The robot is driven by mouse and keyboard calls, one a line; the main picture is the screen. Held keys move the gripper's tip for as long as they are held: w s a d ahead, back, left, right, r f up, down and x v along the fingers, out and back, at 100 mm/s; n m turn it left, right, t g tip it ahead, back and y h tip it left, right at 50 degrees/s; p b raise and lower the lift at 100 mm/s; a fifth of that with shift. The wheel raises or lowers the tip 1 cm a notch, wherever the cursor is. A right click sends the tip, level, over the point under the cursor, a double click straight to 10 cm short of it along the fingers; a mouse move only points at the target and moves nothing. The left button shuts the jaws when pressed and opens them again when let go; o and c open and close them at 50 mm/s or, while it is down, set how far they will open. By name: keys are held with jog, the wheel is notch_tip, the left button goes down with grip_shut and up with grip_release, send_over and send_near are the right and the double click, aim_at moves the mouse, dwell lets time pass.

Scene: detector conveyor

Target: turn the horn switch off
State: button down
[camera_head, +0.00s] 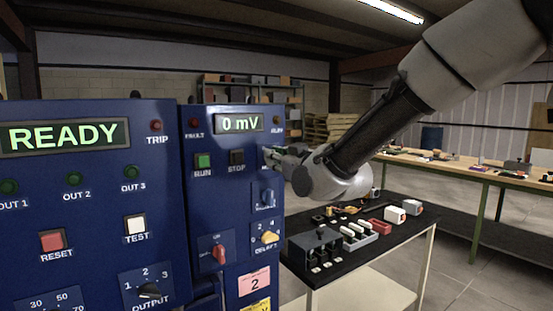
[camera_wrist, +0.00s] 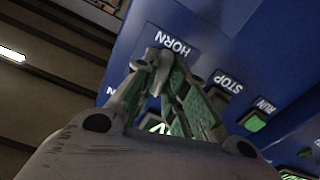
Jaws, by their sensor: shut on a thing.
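The horn switch sits on the blue control panel (camera_head: 228,175), beside the HORN label (camera_wrist: 171,43). It is mostly hidden by the fingers, so its lever position cannot be read. My gripper (camera_wrist: 158,64) is shut on the switch, with its fingertips at the panel just below the label in the wrist view. In the head view my gripper (camera_head: 269,156) reaches the panel's right side from the right, right of the STOP button, and covers the horn switch there.
A green RUN button (camera_head: 203,162) and dark STOP button (camera_head: 236,159) are close by. A black table (camera_head: 405,235) with small parts stands right of the panel.

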jog(key=shift+n, duration=1.7)
jog(key=c, duration=1.5)
grip_release()
jog(key=shift+f, duration=0.1)
jog(key=shift+o, duration=0.2)
jog(key=v, duration=1.2)
